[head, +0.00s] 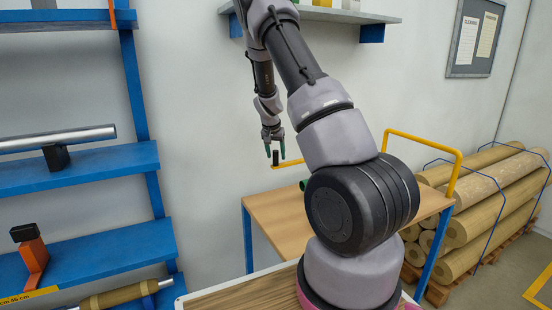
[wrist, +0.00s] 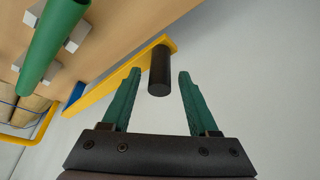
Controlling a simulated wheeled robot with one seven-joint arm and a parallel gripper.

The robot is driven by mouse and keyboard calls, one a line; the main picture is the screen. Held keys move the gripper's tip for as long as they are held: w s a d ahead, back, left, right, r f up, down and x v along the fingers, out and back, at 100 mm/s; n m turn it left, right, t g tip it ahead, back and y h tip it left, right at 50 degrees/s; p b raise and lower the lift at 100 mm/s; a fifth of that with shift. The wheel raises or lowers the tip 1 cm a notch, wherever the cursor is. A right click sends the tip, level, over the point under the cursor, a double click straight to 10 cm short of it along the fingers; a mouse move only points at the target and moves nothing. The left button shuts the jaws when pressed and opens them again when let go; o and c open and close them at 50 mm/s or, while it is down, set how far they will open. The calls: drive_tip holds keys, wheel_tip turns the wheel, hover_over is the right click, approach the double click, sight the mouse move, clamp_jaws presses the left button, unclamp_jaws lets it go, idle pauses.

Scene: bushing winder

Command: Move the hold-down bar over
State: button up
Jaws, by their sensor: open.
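The hold-down bar looks to be the yellow bar (wrist: 115,85) with a black upright grip (wrist: 159,72) at its end. In the head view the yellow bar (head: 292,163) reaches left past the wooden table, with the black grip (head: 276,157) at its left end. My gripper (wrist: 160,72) is open, with green fingers on either side of the black grip and a gap showing at each side. In the head view my gripper (head: 276,153) is small, above the table's left back corner. My arm hides the middle of the table.
A wooden table (head: 275,215) on blue legs has a yellow rail (head: 435,145) at its right. A green tube (wrist: 52,40) rests on grey blocks. Blue shelving (head: 85,170) stands left, a wall shelf (head: 330,14) hangs above, and stacked brown rolls (head: 490,200) lie right.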

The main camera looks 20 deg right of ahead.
drive_tip(key=shift+x, duration=1.1)
clamp_jaws()
idle(0.7)
